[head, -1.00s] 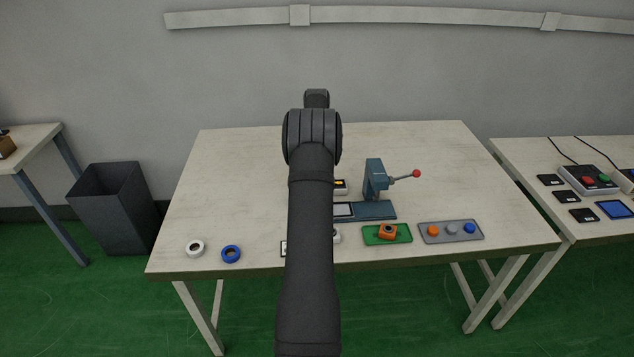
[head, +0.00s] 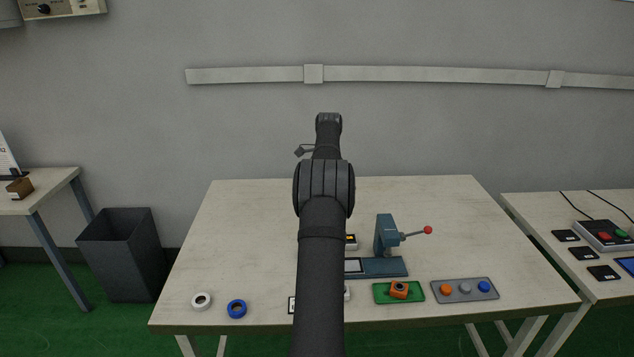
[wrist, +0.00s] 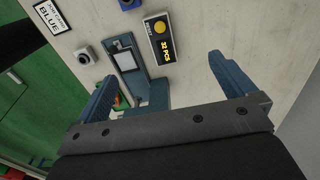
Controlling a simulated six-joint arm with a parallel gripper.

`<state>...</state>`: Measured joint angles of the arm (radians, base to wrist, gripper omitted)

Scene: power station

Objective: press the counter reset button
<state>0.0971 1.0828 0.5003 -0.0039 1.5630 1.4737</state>
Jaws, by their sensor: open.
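The counter (wrist: 159,38) is a dark box with a round yellow button (wrist: 160,27) and a yellow "PCS" readout, seen in the wrist view near the top middle. In the head view the counter (head: 351,240) is mostly hidden behind my arm, with only its right end showing. My gripper (wrist: 160,68) is open, with its two blue fingers spread wide and nothing between them. The counter lies beyond the fingertips, between them in the picture, and the fingers look apart from it. In the head view my gripper is hidden by the arm.
A blue-grey press (head: 386,237) with a red-knobbed lever stands right of the counter. A green tray (head: 383,293) with an orange part and a grey tray (head: 465,297) with coloured pieces lie in front. The table's back is clear.

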